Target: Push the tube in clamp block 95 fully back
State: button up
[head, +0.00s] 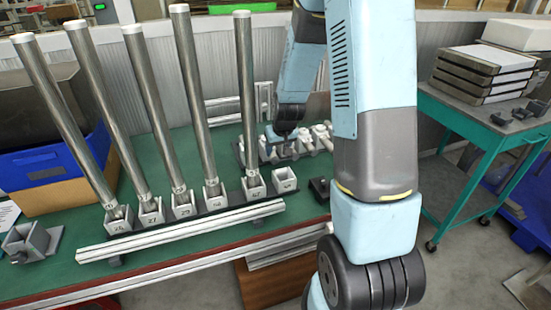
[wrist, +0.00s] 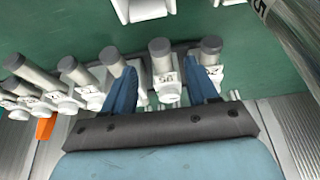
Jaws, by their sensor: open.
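A far rack (head: 290,148) of several small clamp blocks holding short grey tubes stands behind the tall tubes. My gripper (head: 283,135) is over this rack, partly hidden by my arm. In the wrist view, my gripper (wrist: 160,68) has its two blue fingers apart. A short grey tube with a dark end (wrist: 160,47) stands between them in a white clamp block (wrist: 168,88). The block's label is too small to read surely, so I cannot tell whether it is 95. Another tube (wrist: 210,45) is just right of the right finger, and several more are at left.
Several tall steel tubes (head: 192,65) tilt up from numbered blocks in the front row. A small block without a tube (head: 285,180) is at its right end. A white rail (head: 180,232) lies in front. An orange piece (wrist: 45,128) is at the wrist view's left.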

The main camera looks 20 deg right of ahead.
aim_at(275, 158)
jog(key=shift+x, duration=3.35)
jog(key=shift+c, duration=0.3)
grip_shut()
